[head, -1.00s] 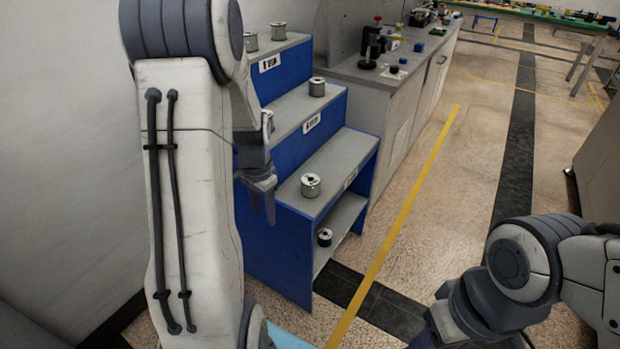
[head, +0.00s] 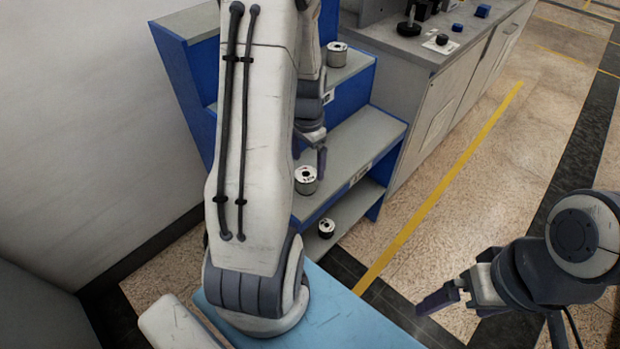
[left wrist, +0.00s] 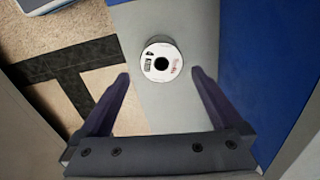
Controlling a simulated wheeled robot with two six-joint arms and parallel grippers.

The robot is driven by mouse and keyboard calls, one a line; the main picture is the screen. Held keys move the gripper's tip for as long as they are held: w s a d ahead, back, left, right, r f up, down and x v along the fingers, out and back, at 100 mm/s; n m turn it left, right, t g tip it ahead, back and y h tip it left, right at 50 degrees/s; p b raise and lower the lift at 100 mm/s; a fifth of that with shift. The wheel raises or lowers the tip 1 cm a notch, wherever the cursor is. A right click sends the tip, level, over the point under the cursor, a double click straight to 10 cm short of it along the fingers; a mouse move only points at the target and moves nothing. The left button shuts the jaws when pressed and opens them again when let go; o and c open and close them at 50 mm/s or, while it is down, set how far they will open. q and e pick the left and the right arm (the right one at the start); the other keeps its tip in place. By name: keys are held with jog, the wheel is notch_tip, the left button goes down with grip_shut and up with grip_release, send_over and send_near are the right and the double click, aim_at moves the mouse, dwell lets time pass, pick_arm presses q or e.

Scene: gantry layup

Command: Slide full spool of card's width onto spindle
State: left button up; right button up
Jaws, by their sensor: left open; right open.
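A spool (head: 306,180) with a white labelled top face stands upright on the lower grey step of the blue rack. It also shows in the left wrist view (left wrist: 161,62), with a dark centre hole, just beyond my open fingers. My left gripper (head: 318,158) is above and beside this spool, partly hidden by my arm; its fingers (left wrist: 160,85) are apart with nothing between them. My right gripper (head: 440,300) is open and empty at the lower right. I cannot make out a spindle.
The blue stepped rack (head: 352,140) stands by the wall on the left. A grey cabinet (head: 440,90) behind it carries black fixtures and blue blocks. The floor right of the rack, with its yellow line (head: 440,192), is clear.

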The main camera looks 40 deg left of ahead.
aim_at(306, 178)
pick_arm(q)
jog(key=f, duration=0.4)
jog(key=f+b, duration=0.1)
jog(key=f, duration=0.2)
jog(key=shift+s+a, duration=0.15)
jog(key=shift+s, duration=0.15)
jog(key=shift+r, duration=0.1)
grip_shut()
